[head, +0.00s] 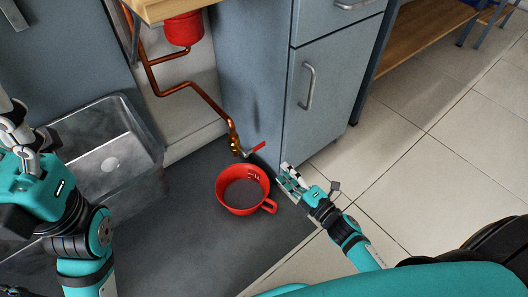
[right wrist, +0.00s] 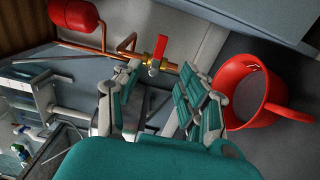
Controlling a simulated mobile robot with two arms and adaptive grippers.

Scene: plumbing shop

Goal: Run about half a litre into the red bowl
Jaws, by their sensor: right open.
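The red bowl (head: 243,189) stands on the dark mat below the copper pipe's end, its handle toward the lower right. It also shows at the right of the right wrist view (right wrist: 262,95). A brass valve (head: 236,146) with a red lever (head: 257,147) ends the pipe; the lever also shows in the right wrist view (right wrist: 159,52). My right gripper (head: 287,178) is open and empty, right of the bowl and a little below the lever in the head view. Its fingers (right wrist: 158,92) point toward the valve. My left gripper (head: 17,125) is at the left edge, its fingers partly cut off.
A grey metal sink (head: 107,130) is left of the bowl. A blue-grey cabinet (head: 262,100) stands right behind the valve. The dark mat (head: 180,235) is bare in front of the bowl. A red vessel (head: 184,30) hangs on the pipe above.

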